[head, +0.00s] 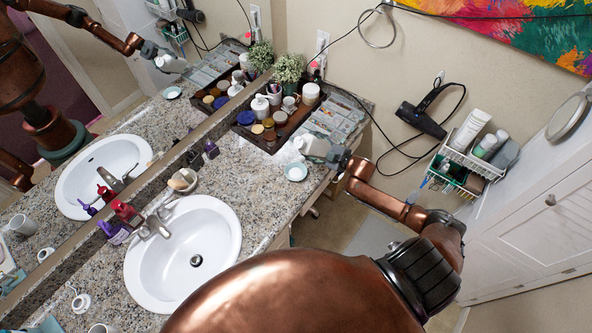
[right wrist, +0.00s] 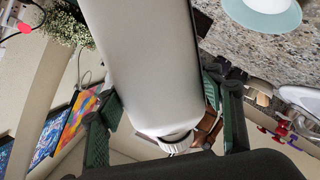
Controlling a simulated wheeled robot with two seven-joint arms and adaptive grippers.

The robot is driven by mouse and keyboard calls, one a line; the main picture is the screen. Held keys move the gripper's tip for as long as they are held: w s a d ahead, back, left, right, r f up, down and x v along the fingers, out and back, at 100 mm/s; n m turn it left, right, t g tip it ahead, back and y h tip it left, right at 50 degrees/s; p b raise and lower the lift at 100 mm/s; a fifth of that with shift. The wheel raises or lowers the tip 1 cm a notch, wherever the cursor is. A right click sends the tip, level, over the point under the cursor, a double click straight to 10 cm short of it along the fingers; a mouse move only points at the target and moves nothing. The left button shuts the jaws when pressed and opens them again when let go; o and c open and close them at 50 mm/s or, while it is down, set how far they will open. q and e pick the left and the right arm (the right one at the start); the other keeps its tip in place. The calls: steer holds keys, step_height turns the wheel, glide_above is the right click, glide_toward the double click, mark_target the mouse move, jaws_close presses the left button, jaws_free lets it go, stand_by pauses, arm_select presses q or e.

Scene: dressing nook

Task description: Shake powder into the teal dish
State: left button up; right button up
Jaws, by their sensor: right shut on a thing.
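The teal dish (head: 296,171) is small and round with a pale inside. It sits on the granite counter near its front edge, and also shows at the top right of the right wrist view (right wrist: 264,16). My right gripper (head: 335,156) is shut on a white powder bottle (head: 311,146), with a green-padded finger on each side of it in the right wrist view (right wrist: 150,70). The bottle is just behind the dish in the head view and looks tilted. A ribbed white end (right wrist: 177,142) shows near my palm. Any powder in the dish is too small to tell. My left gripper is out of view.
A dark tray (head: 262,143) of jars and bottles stands behind the dish, beside a clear organizer (head: 345,120). A white sink (head: 183,253) and red pump bottle (head: 126,213) are to the left. A mirror runs along the counter. Counter between sink and dish is clear.

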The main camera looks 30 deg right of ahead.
steer(key=shift+m+t+y+b, duration=0.3)
steer(key=shift+m+y+b, duration=0.5)
steer(key=shift+m, duration=0.4)
steer(key=m+b, duration=0.1)
steer(key=m+t+y+b, duration=0.1)
steer(key=m, duration=0.1)
steer(key=shift+r+b, duration=0.3)
steer(key=shift+r, duration=0.1)
steer(key=shift+r+m+t+b, duration=0.25)
steer(key=shift+m+t+b, duration=0.2)
steer(key=shift+m, duration=0.35)
steer(key=shift+r+m, duration=0.3)
steer(key=shift+a+f, duration=0.1)
